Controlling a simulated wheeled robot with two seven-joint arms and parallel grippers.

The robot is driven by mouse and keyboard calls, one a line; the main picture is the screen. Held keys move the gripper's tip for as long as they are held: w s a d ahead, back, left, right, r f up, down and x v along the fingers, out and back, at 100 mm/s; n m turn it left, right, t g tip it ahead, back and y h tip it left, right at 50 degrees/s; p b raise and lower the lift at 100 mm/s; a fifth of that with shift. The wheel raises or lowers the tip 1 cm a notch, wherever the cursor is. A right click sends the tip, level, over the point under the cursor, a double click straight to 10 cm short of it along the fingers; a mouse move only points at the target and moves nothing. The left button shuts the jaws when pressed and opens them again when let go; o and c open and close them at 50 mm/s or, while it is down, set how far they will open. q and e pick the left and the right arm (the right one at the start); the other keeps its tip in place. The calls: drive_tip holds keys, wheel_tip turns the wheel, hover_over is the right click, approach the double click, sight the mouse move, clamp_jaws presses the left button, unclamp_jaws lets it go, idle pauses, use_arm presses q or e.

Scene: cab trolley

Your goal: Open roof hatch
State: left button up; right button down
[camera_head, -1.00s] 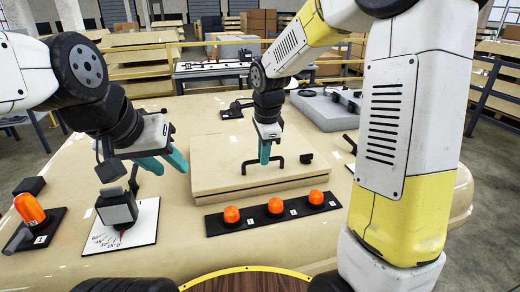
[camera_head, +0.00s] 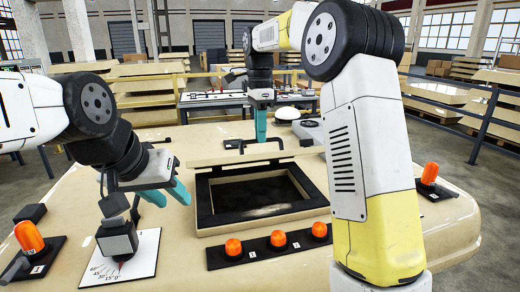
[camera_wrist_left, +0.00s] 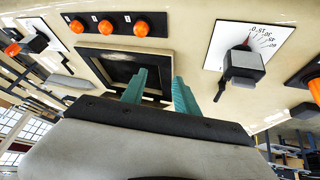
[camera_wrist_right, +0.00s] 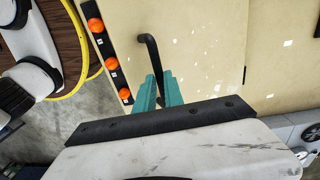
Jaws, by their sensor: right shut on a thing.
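The beige roof hatch lid (camera_head: 222,158) is raised and shows nearly edge-on behind its dark framed opening (camera_head: 260,196). My right gripper (camera_head: 260,128) is shut on the lid's black handle (camera_head: 246,145), above the far side of the opening. In the right wrist view the handle (camera_wrist_right: 151,50) runs to the teal fingers (camera_wrist_right: 158,88), with the lid's pale face (camera_wrist_right: 200,45) behind. My left gripper (camera_head: 170,195) is open and empty, left of the opening. Its fingers (camera_wrist_left: 158,82) are apart in the left wrist view.
A row of orange lamps (camera_head: 277,242) lies in front of the opening. A black knob box (camera_head: 117,238) on a white dial plate (camera_head: 130,262) stands below my left gripper. Single orange lamps sit at the left (camera_head: 30,237) and right (camera_head: 430,173).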

drive_tip(key=shift+w+a+r, duration=0.15)
drive_tip(key=shift+w+r, duration=0.25)
drive_tip(key=shift+w, duration=0.25)
drive_tip(key=shift+w+a+r, duration=0.1)
drive_tip(key=shift+w+r, duration=0.3)
drive_tip(key=shift+w, duration=0.25)
use_arm(q)
drive_tip(key=c, duration=0.6)
drive_tip(key=shift+w+r+m, duration=0.1)
drive_tip(key=shift+w+m, duration=0.05)
drive_tip(key=shift+m, duration=0.75)
clamp_jaws()
drive_tip(key=w+d+r+m+y, duration=0.1)
drive_tip(key=w+r+m+y, duration=0.2)
drive_tip(key=m, duration=1.3)
drive_tip(key=w+d+r+m, duration=0.2)
drive_tip(key=w+r+m, duration=0.15)
drive_tip(key=m, duration=1.15)
drive_tip(key=w+a+x, duration=0.1)
drive_tip(key=x, duration=1)
drive_tip(key=shift+w+a+r, duration=0.1)
drive_tip(key=shift+w+r, duration=0.25)
drive_tip(key=shift+r, duration=0.3)
drive_tip(key=shift+w+d+r, duration=0.1)
drive_tip(key=shift+w+r, duration=0.25)
drive_tip(key=shift+r, duration=0.3)
drive_tip(key=shift+w+a+r, duration=0.1)
drive_tip(key=shift+w+r, duration=0.2)
drive_tip(key=shift+r, duration=0.35)
